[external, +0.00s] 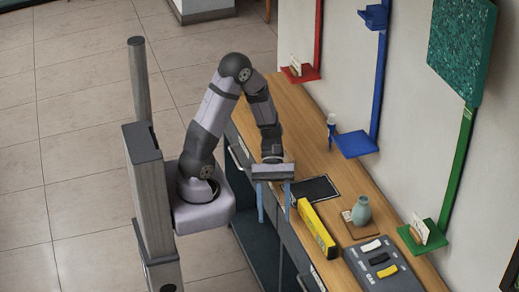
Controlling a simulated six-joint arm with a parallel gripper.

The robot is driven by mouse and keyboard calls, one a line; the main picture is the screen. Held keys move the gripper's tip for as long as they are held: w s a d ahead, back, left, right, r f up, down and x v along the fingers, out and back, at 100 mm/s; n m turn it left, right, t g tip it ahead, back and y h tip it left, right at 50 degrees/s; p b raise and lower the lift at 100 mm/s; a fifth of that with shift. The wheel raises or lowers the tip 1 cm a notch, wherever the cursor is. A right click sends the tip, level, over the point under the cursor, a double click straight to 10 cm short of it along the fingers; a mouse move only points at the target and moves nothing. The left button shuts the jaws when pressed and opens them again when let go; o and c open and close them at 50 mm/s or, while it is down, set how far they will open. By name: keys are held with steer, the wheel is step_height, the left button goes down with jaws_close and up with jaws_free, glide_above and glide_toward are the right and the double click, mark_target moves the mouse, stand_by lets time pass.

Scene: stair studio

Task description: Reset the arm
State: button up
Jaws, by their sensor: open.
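My arm is bent over the front edge of the wooden counter in the external view. My gripper (273,203) points down with its two blue fingers apart. It is open and nothing shows between the fingers. It hangs at the counter's front edge, just left of a black flat pad (316,188) and a yellow box (316,229). I cannot tell how high the fingertips are relative to the counter top.
A teal vase (361,211) stands on a small mat. A grey tray (362,274) holds white, black and yellow pieces. Red (301,74), blue (356,144) and green (424,238) shelves jut from the wall. A blue-and-white bottle (331,127) stands behind. The left counter end (292,110) is clear.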

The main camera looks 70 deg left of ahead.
steer(key=w+a+f+m+t+y+b, duration=0.2)
steer(key=a+f+m+t+y+b, duration=0.1)
steer(key=a+f+m+y+b, duration=0.95)
step_height(320, 180, up, 21)
steer(key=d+m+h+p, duration=0.1)
steer(key=d+h+p, duration=0.1)
steer(key=p, duration=2)
steer(key=shift+d, duration=0.2)
steer(key=shift+f+m+h, duration=0.15)
steer(key=shift+m+h, duration=0.1)
